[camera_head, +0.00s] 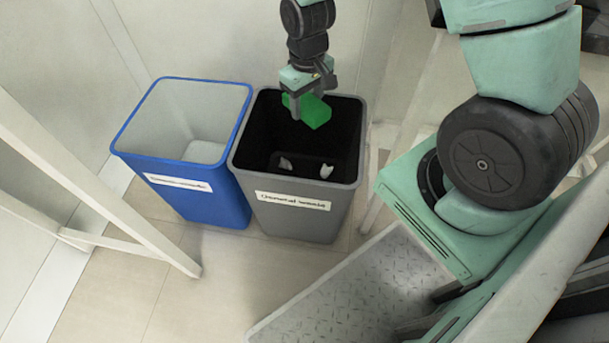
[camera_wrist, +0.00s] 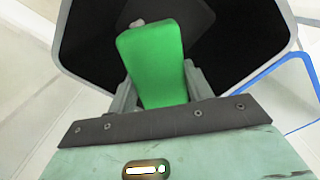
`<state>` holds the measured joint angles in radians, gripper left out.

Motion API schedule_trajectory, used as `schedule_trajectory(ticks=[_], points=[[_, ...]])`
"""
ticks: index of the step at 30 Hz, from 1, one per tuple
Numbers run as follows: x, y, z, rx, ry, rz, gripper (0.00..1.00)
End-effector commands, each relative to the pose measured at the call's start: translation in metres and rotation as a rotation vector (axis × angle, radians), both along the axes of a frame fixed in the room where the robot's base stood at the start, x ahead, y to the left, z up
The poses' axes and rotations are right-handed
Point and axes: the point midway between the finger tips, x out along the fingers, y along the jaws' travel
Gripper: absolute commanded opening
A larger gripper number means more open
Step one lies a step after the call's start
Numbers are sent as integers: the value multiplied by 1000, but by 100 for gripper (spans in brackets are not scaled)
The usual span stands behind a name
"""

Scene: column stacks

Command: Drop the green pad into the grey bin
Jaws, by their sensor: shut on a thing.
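The green pad (camera_head: 314,111) is held in my gripper (camera_head: 296,108), above the open mouth of the grey bin (camera_head: 305,219). In the wrist view the pad (camera_wrist: 153,62) sticks out between the two fingers of my gripper (camera_wrist: 158,92), which are shut on it. The dark inside of the grey bin lies behind the pad there, and its rim (camera_wrist: 84,82) shows around it. The grey bin has a white label with dark writing. A few pale scraps (camera_head: 326,171) lie inside it.
A blue bin (camera_head: 205,207) with a white label stands directly left of the grey bin; its rim also shows in the wrist view (camera_wrist: 270,70). White frame bars (camera_head: 95,180) stand at the left. A metal tread plate (camera_head: 350,290) is in front at the right. Walls close off the back.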

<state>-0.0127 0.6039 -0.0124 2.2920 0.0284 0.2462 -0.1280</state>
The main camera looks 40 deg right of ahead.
Motion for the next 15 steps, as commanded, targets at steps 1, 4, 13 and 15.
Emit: schedule_trajectory(ticks=[1,4,13,15], points=[[0,0,-7,0,0,0,29],[0,0,-18,0,0,0,29],[0,0,-51,0,0,0,29],[0,0,-54,0,0,0,29]])
